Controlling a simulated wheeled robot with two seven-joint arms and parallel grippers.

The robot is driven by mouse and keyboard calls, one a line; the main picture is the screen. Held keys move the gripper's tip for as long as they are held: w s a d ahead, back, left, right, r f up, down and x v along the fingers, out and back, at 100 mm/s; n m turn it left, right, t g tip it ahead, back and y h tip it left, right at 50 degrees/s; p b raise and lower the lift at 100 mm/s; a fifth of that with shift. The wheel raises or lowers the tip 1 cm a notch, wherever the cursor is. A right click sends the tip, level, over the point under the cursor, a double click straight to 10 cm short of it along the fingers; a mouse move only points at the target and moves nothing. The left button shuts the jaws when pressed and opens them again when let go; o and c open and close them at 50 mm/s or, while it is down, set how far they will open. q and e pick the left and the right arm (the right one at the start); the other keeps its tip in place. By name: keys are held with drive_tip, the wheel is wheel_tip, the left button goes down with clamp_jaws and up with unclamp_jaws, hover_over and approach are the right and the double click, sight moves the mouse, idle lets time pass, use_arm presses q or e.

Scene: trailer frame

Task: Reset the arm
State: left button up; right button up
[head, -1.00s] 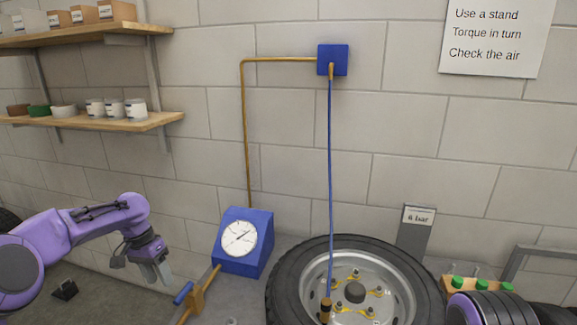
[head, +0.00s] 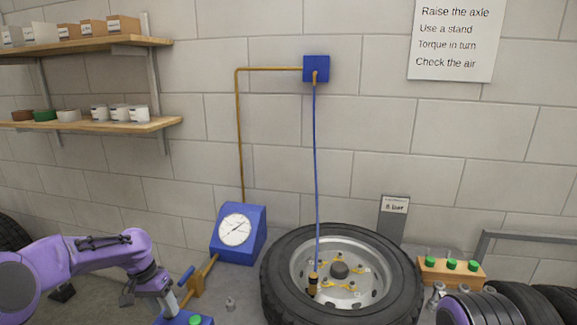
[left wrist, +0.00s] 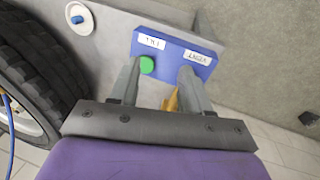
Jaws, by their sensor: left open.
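My left gripper (head: 168,306) is at the lower left in the head view, just above a blue box (head: 182,320) with a green button (head: 195,320). In the left wrist view, its two fingers (left wrist: 160,68) are apart, with nothing gripped between them. The blue box (left wrist: 176,50) lies beyond the fingertips there, with two white labels whose text I cannot read. The green button (left wrist: 147,64) is by the left finger. A yellow part (left wrist: 171,101) shows between the fingers, beyond them. I cannot tell whether the fingers touch the box. My right gripper is out of view.
A wheel (head: 275,280) lies right of the gauge box (head: 237,245). A blue hose (head: 315,160) runs from the wall box (head: 316,69) to the wheel. A yellow valve with a blue handle (head: 198,281) is close to my left gripper. A green-capped rack (head: 451,270) stands right.

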use_arm(q)
drive_tip(key=s+d+f+n+t+y, duration=0.1)
drive_tip(key=s+d+f+n, duration=0.25)
drive_tip(key=s+f, duration=0.7)
drive_tip(key=s+d+f+n+t+y, duration=0.15)
drive_tip(key=s+d+f, duration=0.35)
drive_tip(key=s+f, duration=0.55)
drive_tip(key=s+a+n+y, duration=0.1)
drive_tip(key=s+a, duration=0.1)
drive_tip(key=s, duration=0.7)
drive_tip(key=s+a+r+n+y, duration=0.1)
drive_tip(key=s+a+n+y, duration=0.1)
drive_tip(key=s, duration=0.7)
drive_tip(key=shift+s+a+r+t, duration=0.25)
drive_tip(key=shift+s+a+t, duration=0.15)
drive_tip(key=shift+a, duration=0.4)
